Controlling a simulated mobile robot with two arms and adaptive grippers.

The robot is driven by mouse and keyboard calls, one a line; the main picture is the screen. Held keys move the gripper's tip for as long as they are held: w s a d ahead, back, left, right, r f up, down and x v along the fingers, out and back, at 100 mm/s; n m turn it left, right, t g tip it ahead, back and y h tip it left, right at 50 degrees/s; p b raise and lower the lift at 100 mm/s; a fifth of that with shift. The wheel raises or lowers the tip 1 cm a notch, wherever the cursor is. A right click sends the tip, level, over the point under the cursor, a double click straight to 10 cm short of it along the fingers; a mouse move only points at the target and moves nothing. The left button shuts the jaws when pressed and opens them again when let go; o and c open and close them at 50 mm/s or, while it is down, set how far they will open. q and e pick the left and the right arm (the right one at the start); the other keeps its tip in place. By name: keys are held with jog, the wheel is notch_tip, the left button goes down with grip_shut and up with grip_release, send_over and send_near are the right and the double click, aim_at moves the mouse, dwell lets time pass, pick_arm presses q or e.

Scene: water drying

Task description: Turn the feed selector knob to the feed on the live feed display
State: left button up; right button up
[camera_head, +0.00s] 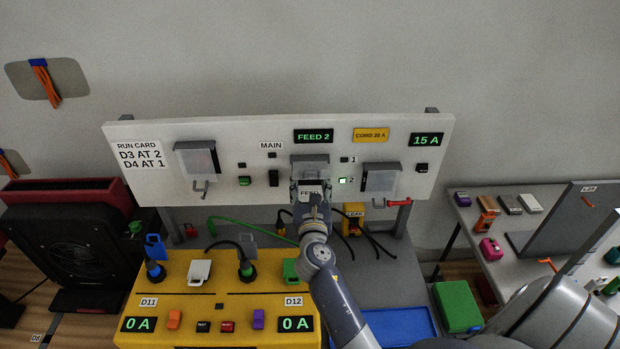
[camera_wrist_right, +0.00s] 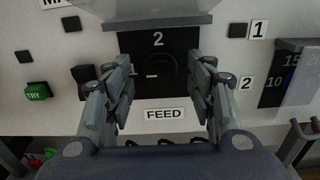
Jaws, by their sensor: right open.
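The live feed display (camera_head: 313,136) on the white panel reads FEED 2 in green. The feed selector knob (camera_wrist_right: 166,76) is dark, on a black plate marked 2 at the top and 1 at the left. A short white line on it lies level, beside the 1. The FEED label (camera_wrist_right: 165,114) is below. My right gripper (camera_head: 311,186) is in front of the knob and hides it in the head view. In the right wrist view the open fingers (camera_wrist_right: 164,77) stand either side of the knob; contact is unclear. My left gripper is not in view.
A grey hood (camera_head: 310,160) sticks out just above the knob. The lamp by 2 (camera_head: 343,180) glows green. A MAIN switch (camera_head: 273,178) is to the left, a clear covered box (camera_head: 381,181) to the right. A yellow unit (camera_head: 190,330) with plugs stands below.

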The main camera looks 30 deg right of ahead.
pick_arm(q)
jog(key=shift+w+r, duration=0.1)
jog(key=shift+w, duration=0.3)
pick_arm(e)
jog(key=shift+w+d, duration=0.3)
jog(key=shift+w, duration=0.1)
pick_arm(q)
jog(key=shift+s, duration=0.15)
pick_arm(e)
jog(key=c, duration=1.1)
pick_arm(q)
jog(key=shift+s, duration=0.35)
pick_arm(e)
jog(key=shift+o, duration=0.2)
